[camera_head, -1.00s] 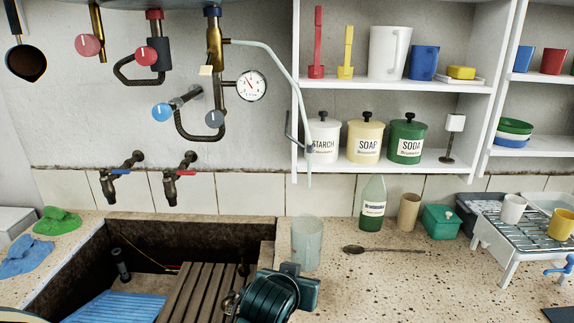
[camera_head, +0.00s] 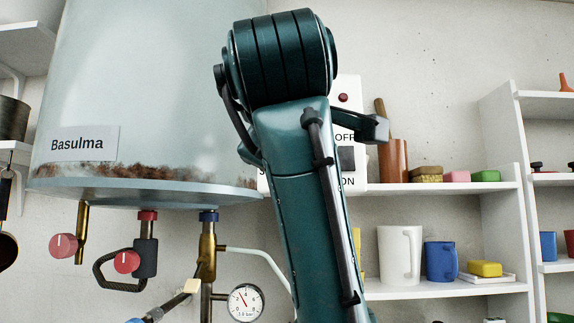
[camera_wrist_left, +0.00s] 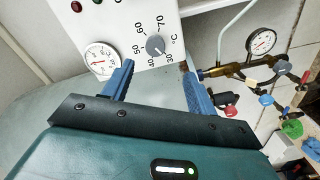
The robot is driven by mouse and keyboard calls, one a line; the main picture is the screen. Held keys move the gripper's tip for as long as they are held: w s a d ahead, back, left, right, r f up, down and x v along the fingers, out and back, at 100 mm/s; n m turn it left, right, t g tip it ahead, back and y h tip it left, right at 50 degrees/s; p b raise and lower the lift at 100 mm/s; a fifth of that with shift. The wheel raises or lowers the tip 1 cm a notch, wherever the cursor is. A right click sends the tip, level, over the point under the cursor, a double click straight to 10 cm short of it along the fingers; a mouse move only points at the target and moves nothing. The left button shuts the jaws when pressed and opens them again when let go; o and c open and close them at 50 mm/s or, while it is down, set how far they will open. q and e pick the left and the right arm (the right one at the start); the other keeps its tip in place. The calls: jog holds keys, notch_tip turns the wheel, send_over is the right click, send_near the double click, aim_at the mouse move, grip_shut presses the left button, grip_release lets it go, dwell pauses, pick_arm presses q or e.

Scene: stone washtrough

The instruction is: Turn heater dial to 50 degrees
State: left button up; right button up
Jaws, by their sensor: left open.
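In the left wrist view, the heater dial (camera_wrist_left: 155,45) is a round grey knob on a white panel (camera_wrist_left: 115,17), ringed by the numbers 30 to 70. Its pointer mark is too small to read surely. My left gripper (camera_wrist_left: 156,66) is open, with its two blue fingers on either side of the dial in the picture and nothing between them. I cannot tell how far the fingertips are from the knob. In the head view, my left arm covers most of the panel (camera_head: 347,100), and the dial and gripper are hidden. My right gripper is not in view.
A round thermometer (camera_wrist_left: 101,58) sits on the panel beside the dial. The boiler tank (camera_head: 150,90) labelled Basulma hangs left of my arm. Pipes with red valve knobs (camera_head: 63,246) and a pressure gauge (camera_head: 246,302) are below it. Shelves (camera_head: 440,188) stand to the right.

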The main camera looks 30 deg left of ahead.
pick_arm(q)
jog(key=p+x, duration=0.4)
jog(key=x, duration=0.8)
jog(key=shift+a+r, duration=0.15)
jog(key=shift+r, duration=0.4)
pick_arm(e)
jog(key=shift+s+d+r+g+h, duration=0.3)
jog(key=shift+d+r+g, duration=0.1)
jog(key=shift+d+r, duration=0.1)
pick_arm(q)
jog(key=c, duration=1)
